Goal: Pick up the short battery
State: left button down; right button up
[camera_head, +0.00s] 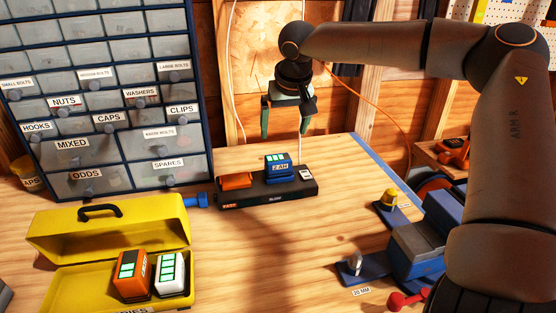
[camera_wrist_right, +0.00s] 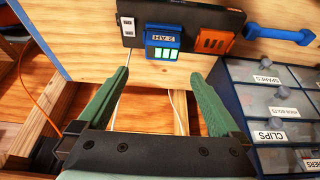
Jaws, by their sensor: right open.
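A short blue battery (camera_head: 279,168) marked 2 AH, with green bars, sits in the middle of a black charger (camera_head: 240,200) on the bench. It also shows in the wrist view (camera_wrist_right: 163,42), beyond and between my fingertips. A low orange block (camera_head: 236,181) sits on the charger's left. An orange battery (camera_head: 131,275) and a white battery (camera_head: 170,274), both with green bars, stand in the open yellow toolbox (camera_head: 105,232). My right gripper (camera_head: 286,132) is open and empty, above and behind the charger, apart from the blue battery. My left gripper is not in view.
A drawer cabinet (camera_head: 100,90) stands at the back left. A blue dumbbell-shaped thing (camera_head: 182,201) lies left of the charger. The bench between is clear.

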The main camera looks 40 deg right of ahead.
send_over(278, 157)
jog(key=s, duration=0.2)
jog(key=f, duration=0.6)
jog(key=shift+s+a, duration=0.1)
jog(key=shift+a, duration=0.3)
jog(key=shift+p+x, duration=0.45)
jog(key=shift+x, duration=2.3)
jog(key=shift+a, duration=0.15)
jog(key=c, duration=1.4)
jog(key=shift+o, duration=0.2)
jog(key=shift+r, duration=0.15)
jog(key=shift+r, duration=0.15)
jog(key=shift+w+r+b, duration=0.2)
jog(key=shift+r+b, duration=0.15)
jog(key=shift+r, duration=0.8)
jog(key=s+a+r+b, duration=0.1)
jog(key=s+a+r, duration=0.1)
jog(key=a+r, duration=0.3)
jog(key=s+a+r, duration=0.3)
jog(key=a+r, duration=0.2)
jog(key=a, duration=0.3)
jog(key=shift+s+b, duration=0.3)
jog(key=shift+b, duration=0.05)
